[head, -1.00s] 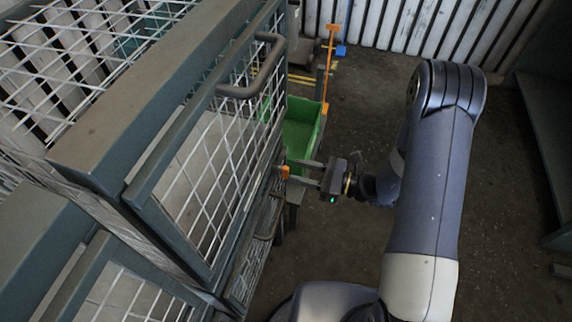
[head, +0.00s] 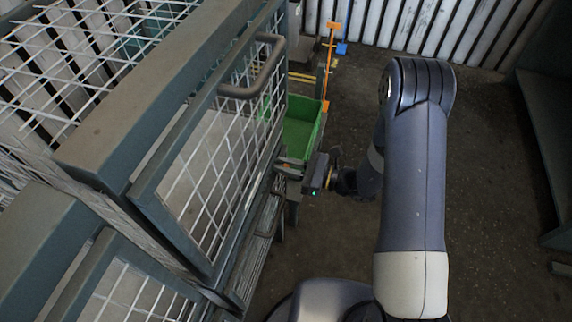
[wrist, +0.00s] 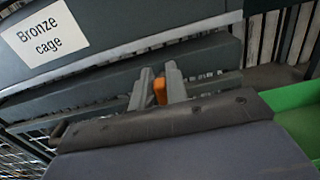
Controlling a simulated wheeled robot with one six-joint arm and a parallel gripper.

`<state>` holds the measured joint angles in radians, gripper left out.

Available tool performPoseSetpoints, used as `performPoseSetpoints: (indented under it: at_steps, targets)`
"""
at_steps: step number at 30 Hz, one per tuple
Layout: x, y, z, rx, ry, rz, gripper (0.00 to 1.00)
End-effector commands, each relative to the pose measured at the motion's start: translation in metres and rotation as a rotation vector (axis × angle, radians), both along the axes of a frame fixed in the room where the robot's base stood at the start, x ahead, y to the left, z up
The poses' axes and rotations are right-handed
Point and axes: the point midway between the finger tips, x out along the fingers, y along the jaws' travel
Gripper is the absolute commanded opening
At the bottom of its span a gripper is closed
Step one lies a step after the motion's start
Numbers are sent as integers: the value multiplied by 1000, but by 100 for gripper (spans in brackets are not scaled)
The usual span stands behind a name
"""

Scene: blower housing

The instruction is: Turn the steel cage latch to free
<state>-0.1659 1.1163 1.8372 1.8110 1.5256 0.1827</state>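An orange latch handle (wrist: 160,91) shows in the wrist view, on the grey frame below a label reading "Bronze cage" (wrist: 45,33). In the head view the orange latch (head: 284,166) is a small spot at the cage's front edge, mostly hidden by the fingers. My gripper (head: 288,168) is at the latch, pointing left. In the wrist view its fingers (wrist: 159,86) stand on either side of the orange handle, very close to it. The fingers look open; whether they touch the handle is unclear. No label naming a steel cage is readable.
The mesh cage door (head: 215,165) with a grey bar handle (head: 262,72) stands left of my gripper. A green bin (head: 301,125) is just behind it, with an orange post (head: 328,70) beyond. Open floor (head: 495,190) lies to the right.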

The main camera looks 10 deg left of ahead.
Motion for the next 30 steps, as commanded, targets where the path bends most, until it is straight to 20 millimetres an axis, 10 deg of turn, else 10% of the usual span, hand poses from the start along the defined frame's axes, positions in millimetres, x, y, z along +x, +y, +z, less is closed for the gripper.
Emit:
performPoseSetpoints:
  at_steps: [30]
  targets:
    - [4, -1, 0, 28, 354, 0, 0]
